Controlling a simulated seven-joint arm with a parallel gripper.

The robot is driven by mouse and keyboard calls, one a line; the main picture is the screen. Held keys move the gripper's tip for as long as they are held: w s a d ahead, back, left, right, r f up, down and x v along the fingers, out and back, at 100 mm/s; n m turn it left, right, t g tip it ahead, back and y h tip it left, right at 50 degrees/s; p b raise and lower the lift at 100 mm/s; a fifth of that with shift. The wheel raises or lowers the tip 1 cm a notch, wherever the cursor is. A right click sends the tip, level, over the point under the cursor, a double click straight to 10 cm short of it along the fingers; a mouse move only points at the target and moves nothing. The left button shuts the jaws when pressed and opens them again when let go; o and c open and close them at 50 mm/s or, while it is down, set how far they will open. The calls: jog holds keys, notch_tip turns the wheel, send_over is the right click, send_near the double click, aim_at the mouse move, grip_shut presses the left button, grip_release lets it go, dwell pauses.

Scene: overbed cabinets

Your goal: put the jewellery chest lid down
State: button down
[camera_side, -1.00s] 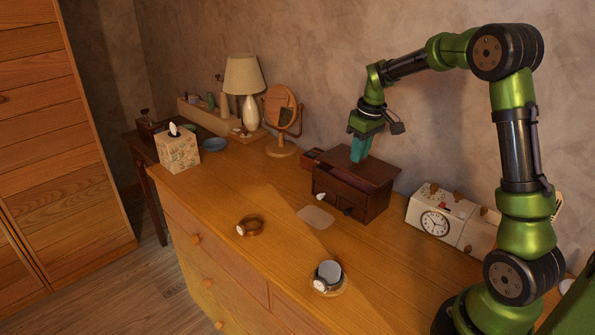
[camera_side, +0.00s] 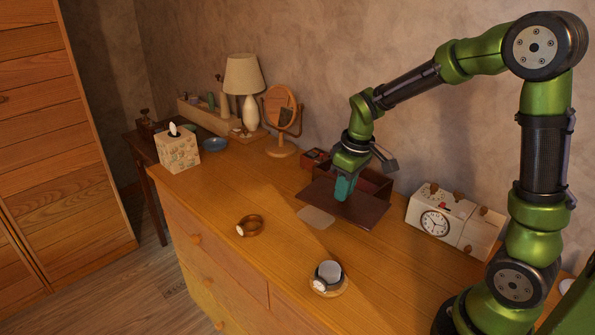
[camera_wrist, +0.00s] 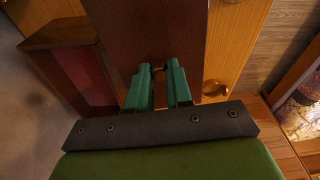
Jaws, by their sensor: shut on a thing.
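The jewellery chest (camera_side: 372,181) is a dark brown wooden box against the wall, with its reddish inside showing. Its lid (camera_side: 366,211), a flat dark brown panel, lies low in front of the box, close to the dresser top; I cannot tell whether it touches. In the wrist view the lid (camera_wrist: 150,30) runs up the middle, and the red-lined chest (camera_wrist: 85,70) is at left. My gripper (camera_side: 344,192) points down over the lid. In the wrist view my gripper's green fingers (camera_wrist: 161,75) are shut on a small brown knob at the lid, partly hidden between them.
A white clock (camera_side: 437,222) stands right of the chest. A pale flat mat (camera_side: 315,217) is at the lid's left front. A bracelet-like ring (camera_side: 250,225) and a watch on a stand (camera_side: 328,275) sit nearer the front. A round mirror (camera_side: 281,110) stands at left.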

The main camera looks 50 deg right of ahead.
aim_at(320, 195)
jog(key=w+a, duration=0.1)
jog(key=w, duration=0.1)
jog(key=w+a+f, duration=0.1)
jog(key=w, duration=0.1)
jog(key=shift+a, duration=0.4)
jog(key=shift+w+d+m, duration=0.1)
jog(key=shift+w+m, duration=0.3)
jog(key=shift+m, duration=0.1)
notch_tip(320, 195, down, 10)
jog(key=shift+r, duration=0.15)
jog(key=c, duration=1)
grip_release()
